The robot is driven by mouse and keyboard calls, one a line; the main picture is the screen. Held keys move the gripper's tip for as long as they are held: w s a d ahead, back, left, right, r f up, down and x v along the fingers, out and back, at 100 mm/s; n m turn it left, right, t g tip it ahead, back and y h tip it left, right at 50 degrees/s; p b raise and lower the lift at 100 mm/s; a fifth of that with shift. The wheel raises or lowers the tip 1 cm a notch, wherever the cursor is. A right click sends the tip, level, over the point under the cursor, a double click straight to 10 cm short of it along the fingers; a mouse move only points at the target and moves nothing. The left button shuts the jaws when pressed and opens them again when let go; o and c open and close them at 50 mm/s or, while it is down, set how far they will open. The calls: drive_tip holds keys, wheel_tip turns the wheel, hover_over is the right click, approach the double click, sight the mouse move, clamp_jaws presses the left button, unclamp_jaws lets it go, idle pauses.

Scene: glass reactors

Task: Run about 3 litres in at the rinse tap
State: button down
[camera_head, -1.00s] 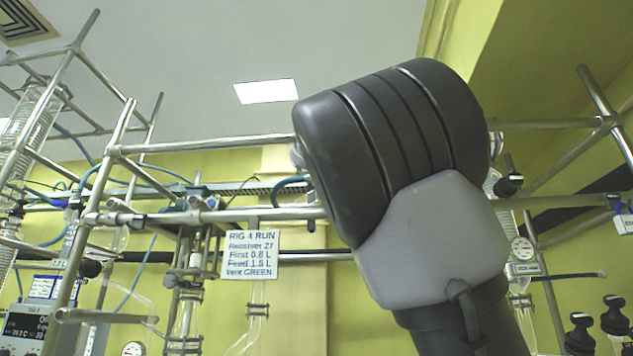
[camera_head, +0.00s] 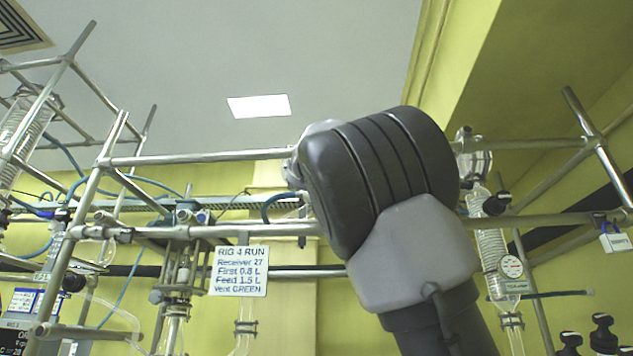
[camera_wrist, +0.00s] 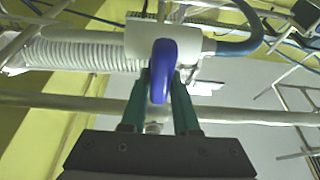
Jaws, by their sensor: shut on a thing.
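In the wrist view my gripper (camera_wrist: 160,105) has its two green fingers closed on a blue lever (camera_wrist: 162,60). The lever is rounded and stands out from a white valve body (camera_wrist: 195,42). A ribbed pale tube (camera_wrist: 85,55) joins the body on the left and a blue hose (camera_wrist: 240,40) on the right. No label shows on this valve, so I cannot tell from the picture that it is the rinse tap. In the head view my arm hides the gripper and lever. No liquid or level can be made out.
Metal frame rails (camera_head: 200,157) cross the head view behind my arm. A sign (camera_head: 240,271) reads RIG 4 RUN, Receiver 27, First 0.8 L, Feed 1.5 L, Vent GREEN. Glassware with a round gauge (camera_head: 511,266) stands at right. A display unit (camera_head: 18,335) is at lower left.

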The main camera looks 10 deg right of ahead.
drive_tip(key=shift+n, duration=0.3)
drive_tip(key=n+y, duration=0.1)
drive_tip(key=n, duration=0.2)
drive_tip(key=n+y, duration=0.2)
drive_tip(key=n, duration=0.1)
drive_tip(key=a+n+y, duration=0.1)
drive_tip(key=n+y, duration=0.1)
drive_tip(key=n, duration=0.1)
drive_tip(key=shift+w+f+n, duration=0.2)
drive_tip(key=shift+f+n, duration=0.1)
drive_tip(key=shift+w+a+f+n+g+y, duration=0.1)
drive_tip(key=shift+n+g+y, duration=0.3)
drive_tip(key=shift+n, duration=0.85)
drive_tip(key=shift+s+d+f+n+g+y, duration=0.15)
drive_tip(key=shift+n+y, duration=0.45)
drive_tip(key=shift+n, duration=0.6)
drive_tip(key=shift+w+a+f+n+g+y, duration=0.15)
drive_tip(key=shift+n+g+y, duration=0.3)
drive_tip(key=shift+n, duration=0.8)
drive_tip(key=c, duration=0.7)
unclamp_jaws()
drive_tip(key=shift+r, duration=0.2)
